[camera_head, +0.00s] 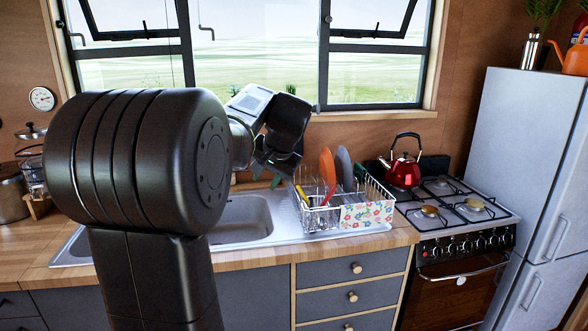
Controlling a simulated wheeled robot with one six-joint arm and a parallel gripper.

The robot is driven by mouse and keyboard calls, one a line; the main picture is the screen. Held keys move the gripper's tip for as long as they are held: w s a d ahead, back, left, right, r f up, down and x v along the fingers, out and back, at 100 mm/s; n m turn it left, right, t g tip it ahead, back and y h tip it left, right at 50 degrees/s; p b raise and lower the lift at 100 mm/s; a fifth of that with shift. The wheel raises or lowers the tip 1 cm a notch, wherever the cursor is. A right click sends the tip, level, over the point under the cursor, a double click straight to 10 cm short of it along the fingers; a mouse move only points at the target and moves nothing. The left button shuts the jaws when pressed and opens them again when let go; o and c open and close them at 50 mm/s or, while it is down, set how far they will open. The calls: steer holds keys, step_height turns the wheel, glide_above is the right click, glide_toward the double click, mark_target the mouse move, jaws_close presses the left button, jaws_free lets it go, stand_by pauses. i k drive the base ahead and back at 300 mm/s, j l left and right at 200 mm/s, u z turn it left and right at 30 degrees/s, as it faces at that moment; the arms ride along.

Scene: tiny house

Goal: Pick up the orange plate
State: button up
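The orange plate (327,167) stands on edge in the white wire dish rack (322,219), on the counter right of the sink. A grey plate (344,166) stands upright just right of it. My gripper (277,166) is up and to the left of the orange plate, over the rack's left side, and looks apart from the plate. Its fingers are dark and small in view, so whether they are open or shut is unclear. The lower part of the orange plate is partly hidden by the rack and the things in it.
A red kettle (404,169) stands on the stove (455,207), right of the rack. The steel sink (243,217) is left of the rack. The window (270,55) is behind my gripper. A tall fridge (525,165) stands at the right. My arm hides part of the left counter.

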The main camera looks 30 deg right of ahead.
mark_target(326, 170)
steer(key=i+l+u, duration=0.15)
steer(key=l+u, duration=0.2)
steer(key=l, duration=0.85)
steer(key=l+u, duration=0.3)
steer(key=l, duration=1.8)
